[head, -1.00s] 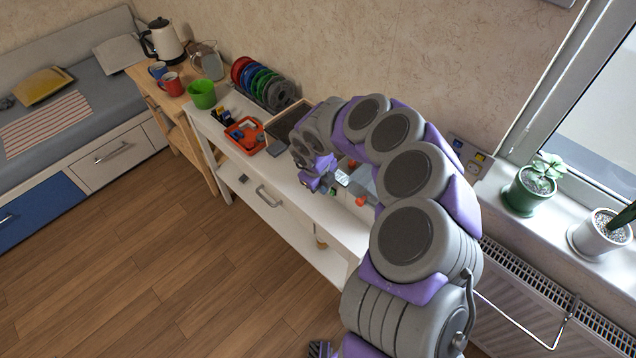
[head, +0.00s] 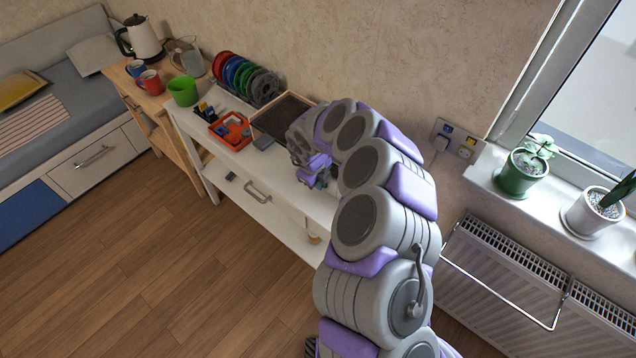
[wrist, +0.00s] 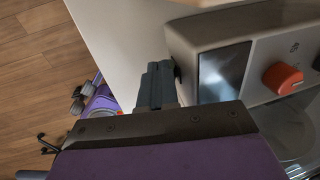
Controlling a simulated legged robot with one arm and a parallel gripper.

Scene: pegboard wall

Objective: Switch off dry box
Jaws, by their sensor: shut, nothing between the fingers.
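The dry box (wrist: 215,32) fills the upper right of the wrist view. Its pale grey front panel carries a dark screen (wrist: 222,72) and a red-orange knob (wrist: 283,78). My gripper (wrist: 160,72) is shut and empty, with its fingertips close beside the panel's left end, left of the screen. A small dark part (wrist: 178,72) sits at that end by the fingertips; I cannot tell if they touch it. In the head view my gripper (head: 318,180) is over the white table, and my arm hides the dry box.
The white table (head: 225,160) holds a red tray (head: 232,131), a dark framed tray (head: 283,115) and a rack of coloured spools (head: 245,78). A wall socket panel (head: 456,140), radiator (head: 530,280) and windowsill plants (head: 522,172) are on the right. Floor on the left is clear.

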